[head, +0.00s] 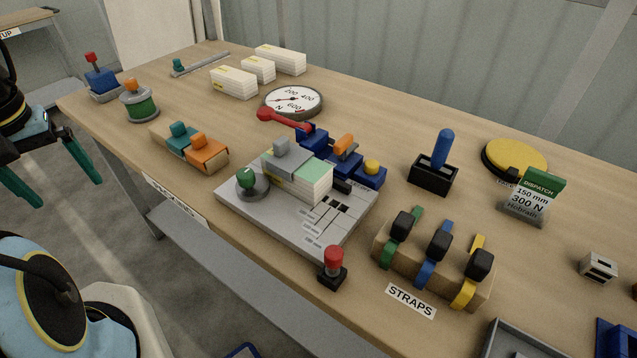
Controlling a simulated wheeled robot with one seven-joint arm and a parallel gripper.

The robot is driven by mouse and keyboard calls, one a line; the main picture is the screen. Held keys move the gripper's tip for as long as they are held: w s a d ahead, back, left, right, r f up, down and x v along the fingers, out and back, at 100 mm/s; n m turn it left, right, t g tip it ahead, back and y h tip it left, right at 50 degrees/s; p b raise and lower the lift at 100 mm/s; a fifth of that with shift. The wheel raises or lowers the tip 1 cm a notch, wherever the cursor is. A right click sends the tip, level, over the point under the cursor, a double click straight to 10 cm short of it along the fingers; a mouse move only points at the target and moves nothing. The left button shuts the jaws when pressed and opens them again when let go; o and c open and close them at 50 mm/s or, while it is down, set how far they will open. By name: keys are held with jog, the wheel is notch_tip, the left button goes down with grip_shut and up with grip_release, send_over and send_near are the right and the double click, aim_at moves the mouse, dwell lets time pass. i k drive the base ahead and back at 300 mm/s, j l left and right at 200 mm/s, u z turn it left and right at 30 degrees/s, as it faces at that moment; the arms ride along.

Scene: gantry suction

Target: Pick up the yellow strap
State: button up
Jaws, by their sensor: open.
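The yellow strap (465,293) hangs over the right end of a wooden block (430,276) near the front right of the bench. It has a black buckle on top, and part of its yellow band shows behind the buckle. A blue strap (426,272) and a green strap (389,254) sit to its left on the same block, each with a black buckle. My gripper (55,190) is at the far left, off the bench edge, with its two teal fingers apart and nothing between them. It is far from the yellow strap.
A STRAPS label (411,301) lies in front of the block. A red-knobbed black piece (332,268) stands to the left, by a grey fixture plate (290,228). A dispatch sign (533,198) stands behind right. A grey tray (515,340) is at the front right.

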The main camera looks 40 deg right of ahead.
aim_at(480, 261)
jog(key=k+z, duration=0.15)
jog(key=k, duration=0.25)
jog(key=k+l+z, duration=0.15)
jog(key=k, duration=0.3)
jog(key=k+l+z, duration=0.2)
jog(key=k, duration=0.2)
